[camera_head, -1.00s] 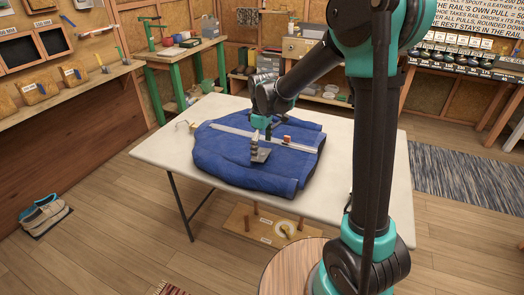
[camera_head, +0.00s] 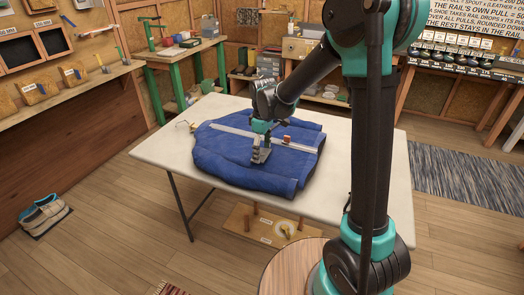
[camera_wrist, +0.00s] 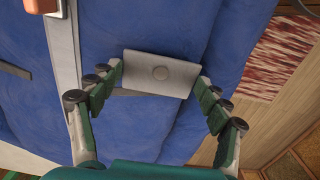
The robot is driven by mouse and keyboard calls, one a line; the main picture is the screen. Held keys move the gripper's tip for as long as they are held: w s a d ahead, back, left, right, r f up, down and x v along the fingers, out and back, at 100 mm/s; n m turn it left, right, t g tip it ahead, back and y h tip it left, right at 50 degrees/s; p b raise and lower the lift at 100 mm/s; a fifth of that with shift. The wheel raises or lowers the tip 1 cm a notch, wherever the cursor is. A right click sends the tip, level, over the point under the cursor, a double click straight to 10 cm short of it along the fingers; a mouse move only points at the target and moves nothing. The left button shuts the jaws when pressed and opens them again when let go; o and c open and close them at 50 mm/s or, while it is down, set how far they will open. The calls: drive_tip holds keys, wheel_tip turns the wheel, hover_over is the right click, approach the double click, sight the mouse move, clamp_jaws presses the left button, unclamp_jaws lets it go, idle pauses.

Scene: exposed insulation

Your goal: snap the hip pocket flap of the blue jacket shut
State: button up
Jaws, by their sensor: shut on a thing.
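The blue jacket (camera_head: 225,165) lies spread on the pale table. My gripper (camera_wrist: 159,78) is shut on the flap, with one finger at each short end. In the head view my gripper (camera_head: 261,155) is low over the jacket and largely covers the flap. Part of a grey strip (camera_wrist: 135,93) shows below the flap's edge. Whether the snap is engaged cannot be seen.
A long pale strip (camera_head: 230,131) crosses the jacket, with an orange-brown piece (camera_head: 286,140) on it near my gripper. A round wooden top (camera_head: 290,268) stands in front, and a green-legged bench (camera_head: 180,55) behind.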

sight(267, 155)
drive_tip(key=shift+d+f+t+y, duration=0.2)
drive_tip(key=shift+t+y, duration=0.1)
drive_tip(key=shift+y, duration=0.4)
drive_tip(key=o, duration=1.2)
drive_tip(key=shift+c, duration=0.2)
drive_tip(key=shift+r, duration=0.1)
wheel_tip(267, 155, up, 12)
drive_tip(key=d, duration=0.1)
drive_tip(key=shift+s+d, duration=0.25)
drive_tip(key=shift+s, duration=0.1)
drive_tip(key=s+d+f+m, duration=0.2)
drive_tip(key=d, duration=0.2)
drive_tip(key=s+d+f+m+t, duration=0.1)
drive_tip(key=s+d+f+m, duration=0.1)
drive_tip(key=s+d, duration=0.1)
drive_tip(key=s+d+f+m, duration=0.2)
drive_tip(key=d, duration=0.3)
drive_tip(key=shift+s+d+m+t+h, duration=0.3)
drive_tip(key=shift+d+m+t, duration=0.1)
drive_tip(key=s+d+f+m, duration=0.2)
drive_tip(key=s+d, duration=0.1)
drive_tip(key=s+d+f+m+t, duration=0.1)
drive_tip(key=s+d+f+m, duration=0.1)
drive_tip(key=s+d+f, duration=0.1)
drive_tip(key=s+d+f+m+h, duration=0.1)
drive_tip(key=s+d+f+m, duration=0.1)
drive_tip(key=s, duration=0.3)
drive_tip(key=shift+d+f+m+t, duration=0.2)
drive_tip(key=shift+d+m+t, duration=0.25)
drive_tip(key=shift+m, duration=0.15)
